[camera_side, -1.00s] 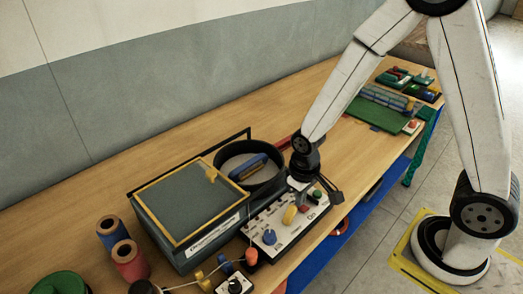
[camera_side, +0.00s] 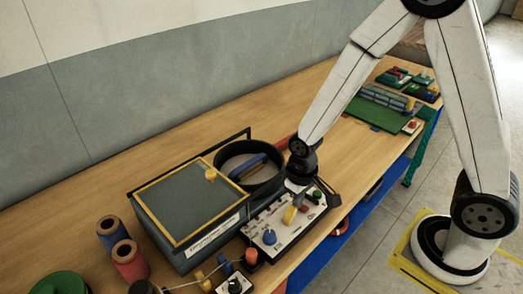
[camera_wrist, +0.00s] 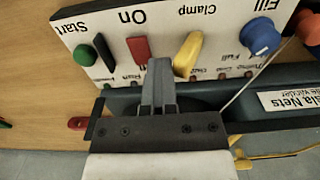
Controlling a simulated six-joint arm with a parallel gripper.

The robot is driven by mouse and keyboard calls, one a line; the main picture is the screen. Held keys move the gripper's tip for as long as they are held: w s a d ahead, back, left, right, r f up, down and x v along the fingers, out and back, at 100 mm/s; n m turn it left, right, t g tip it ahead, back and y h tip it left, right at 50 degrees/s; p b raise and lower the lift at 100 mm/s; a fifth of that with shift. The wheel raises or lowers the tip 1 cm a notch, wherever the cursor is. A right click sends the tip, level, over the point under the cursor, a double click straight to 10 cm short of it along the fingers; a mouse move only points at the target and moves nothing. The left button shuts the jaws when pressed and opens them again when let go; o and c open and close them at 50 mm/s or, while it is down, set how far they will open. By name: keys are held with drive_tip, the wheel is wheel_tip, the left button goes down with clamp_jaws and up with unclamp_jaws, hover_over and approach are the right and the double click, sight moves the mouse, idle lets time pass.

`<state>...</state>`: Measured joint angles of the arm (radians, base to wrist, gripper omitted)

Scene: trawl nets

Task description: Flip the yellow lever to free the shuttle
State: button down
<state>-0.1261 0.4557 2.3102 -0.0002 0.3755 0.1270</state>
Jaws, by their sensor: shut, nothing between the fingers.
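The yellow lever (camera_wrist: 188,54) stands on the white control panel (camera_wrist: 100,20) under the word Clamp, tilted in the wrist view. It also shows in the side view (camera_side: 289,215), just left of my gripper. My gripper (camera_wrist: 158,66) is shut and empty, its fingertips between the red On switch (camera_wrist: 138,48) and the yellow lever. Its tips lie close to the lever; I cannot tell whether they touch. A blue piece (camera_side: 248,166), perhaps the shuttle, lies inside the round black ring (camera_side: 279,183) behind the panel.
A green Start button (camera_wrist: 84,55) and a blue Fill knob (camera_wrist: 259,38) flank the switches. A grey box with a yellow-edged lid (camera_side: 146,197) stands beside the panel. Spools (camera_side: 129,262) stand at the left.

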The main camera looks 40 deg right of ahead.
sight(290, 212)
drive_tip(key=shift+a, duration=1.4)
drive_tip(key=shift+a+f, duration=0.1)
drive_tip(key=shift+d+r, duration=0.25)
drive_tip(key=shift+r, duration=0.95)
drive_tip(key=shift+d+r, duration=0.2)
drive_tip(key=shift+r, duration=1)
drive_tip(key=shift+d+r, duration=0.25)
drive_tip(key=shift+r, duration=0.95)
drive_tip(key=s+d+r+t, duration=0.1)
drive_tip(key=s+d+t, duration=0.1)
drive_tip(key=d, duration=0.3)
drive_tip(key=shift+s+d+r+t, duration=0.3)
drive_tip(key=shift+s+r, duration=0.05)
drive_tip(key=shift+s, duration=0.3)
